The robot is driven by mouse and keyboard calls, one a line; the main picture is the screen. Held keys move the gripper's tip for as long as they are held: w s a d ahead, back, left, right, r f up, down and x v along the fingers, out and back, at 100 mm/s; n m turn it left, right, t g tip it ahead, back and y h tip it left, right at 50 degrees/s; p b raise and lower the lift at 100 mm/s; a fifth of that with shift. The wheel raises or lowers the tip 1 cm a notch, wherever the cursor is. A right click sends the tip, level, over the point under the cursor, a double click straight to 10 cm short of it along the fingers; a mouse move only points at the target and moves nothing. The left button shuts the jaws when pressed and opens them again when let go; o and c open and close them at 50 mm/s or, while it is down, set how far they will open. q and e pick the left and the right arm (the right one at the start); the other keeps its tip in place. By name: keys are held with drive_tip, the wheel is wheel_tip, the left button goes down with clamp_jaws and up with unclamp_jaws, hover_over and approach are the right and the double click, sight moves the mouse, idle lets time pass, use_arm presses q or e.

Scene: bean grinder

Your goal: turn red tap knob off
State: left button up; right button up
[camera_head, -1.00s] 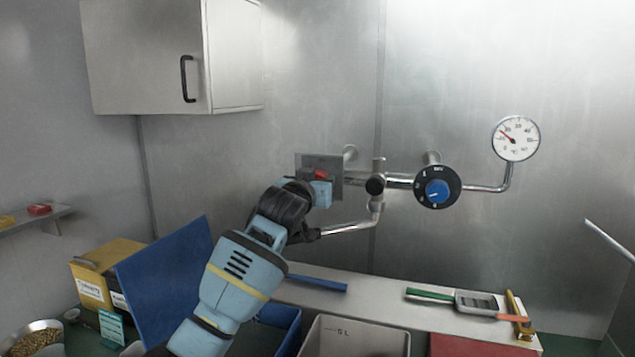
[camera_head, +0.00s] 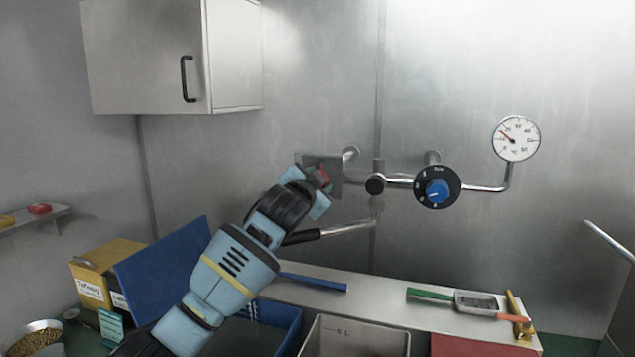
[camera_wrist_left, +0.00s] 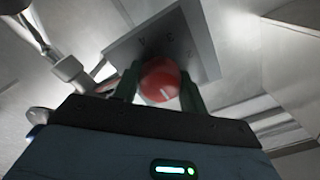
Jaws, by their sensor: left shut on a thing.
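The red tap knob (camera_head: 324,174) sits in front of a grey wall plate (camera_head: 335,188), at the left end of the chrome tap pipe. My left gripper (camera_head: 317,178) is at the knob and partly hides it. In the left wrist view the round red knob (camera_wrist_left: 160,82) sits between the two green-edged fingers of my left gripper (camera_wrist_left: 158,88), which are shut on it. A white mark shows on the knob's face. The plate (camera_wrist_left: 165,42) behind it carries printed digits. My right gripper is in neither view.
A blue dial (camera_head: 437,191) and a round gauge (camera_head: 516,139) are on the pipe to the right. A chrome spout (camera_head: 348,228) passes below my left gripper. A wall cabinet (camera_head: 150,60) hangs above left. A blue board (camera_head: 165,275) and a bin (camera_head: 355,338) stand below.

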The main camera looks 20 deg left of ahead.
use_arm(q)
drive_tip(key=shift+m, duration=0.3)
idle(0.4)
drive_tip(key=o, duration=1)
drive_tip(key=shift+s, duration=0.1)
drive_tip(key=shift+s+a, duration=0.15)
drive_tip(key=shift+s, duration=3.7)
drive_tip(key=shift+f, duration=0.1)
